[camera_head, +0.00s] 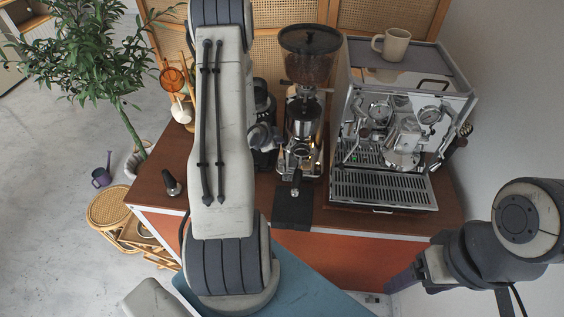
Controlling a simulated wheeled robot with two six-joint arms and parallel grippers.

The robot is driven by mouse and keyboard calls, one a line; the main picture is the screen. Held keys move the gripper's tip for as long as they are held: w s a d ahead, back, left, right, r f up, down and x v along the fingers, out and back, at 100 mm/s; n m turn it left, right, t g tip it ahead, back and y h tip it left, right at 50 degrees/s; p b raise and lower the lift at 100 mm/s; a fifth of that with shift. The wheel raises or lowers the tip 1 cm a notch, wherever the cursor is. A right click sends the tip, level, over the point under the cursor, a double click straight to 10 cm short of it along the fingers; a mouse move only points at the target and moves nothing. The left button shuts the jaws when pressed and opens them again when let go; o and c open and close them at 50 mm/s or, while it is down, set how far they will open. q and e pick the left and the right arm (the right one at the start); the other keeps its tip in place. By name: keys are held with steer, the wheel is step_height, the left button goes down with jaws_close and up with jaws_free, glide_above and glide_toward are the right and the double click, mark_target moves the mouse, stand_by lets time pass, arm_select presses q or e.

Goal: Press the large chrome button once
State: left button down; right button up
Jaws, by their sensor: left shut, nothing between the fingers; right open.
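The espresso machine (392,187) is chrome and stands on the right of the wooden cart top. The coffee grinder (303,125) stands left of it, with a dark bean hopper (309,62) on top. I cannot clearly make out the large chrome button. My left arm fills the middle of the view and hides part of the cart. My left gripper (264,138) shows partly beside the grinder's left side, shut and empty; I cannot tell whether it touches anything. My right gripper (403,278) is open at the lower right, in front of the cart, away from the machine.
A cream mug (391,45) stands on top of the espresso machine. A black mat (293,207) lies at the cart's front edge below the grinder. A tamper-like tool (171,184) stands at the left end. A potted plant (100,75) is left of the cart.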

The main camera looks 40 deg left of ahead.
arm_select(q)
steer(key=b, duration=0.4)
glide_above(282, 162)
steer(key=f, duration=0.4)
steer(key=s+f, duration=0.1)
steer(key=f, duration=0.1)
steer(key=shift+a+f, duration=0.2)
steer(key=shift+a, duration=0.05)
steer(key=shift+f+b, duration=0.5)
steer(key=shift+b, duration=0.1)
steer(key=shift+f, duration=0.1)
stand_by(0.6)
steer(key=shift+f+b, duration=0.35)
steer(key=shift+b, duration=0.2)
steer(key=shift+f+b, duration=0.45)
stand_by(0.4)
stand_by(0.4)
steer(key=shift+r+p, duration=0.55)
steer(key=shift+r, duration=0.35)
